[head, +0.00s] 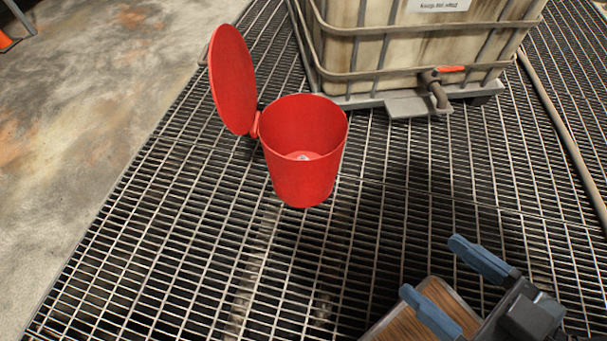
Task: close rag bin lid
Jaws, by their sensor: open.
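The red rag bin (302,181) stands upright on the metal grating. Its round red lid (232,80) is open, standing nearly upright on the hinge at the bin's left side. A small pale thing (303,157) lies inside on the bin's bottom; I cannot tell what it is. My gripper (431,272) is at the lower right, its two blue fingers apart with nothing between them. It is well apart from the bin and the lid, to their right and nearer to me.
A stained caged tank (400,50) with a red-handled valve (437,80) stands behind the bin to the right. A hose (565,130) runs along the right side. A wooden-topped object (410,315) is below my gripper. Grating between gripper and bin is clear.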

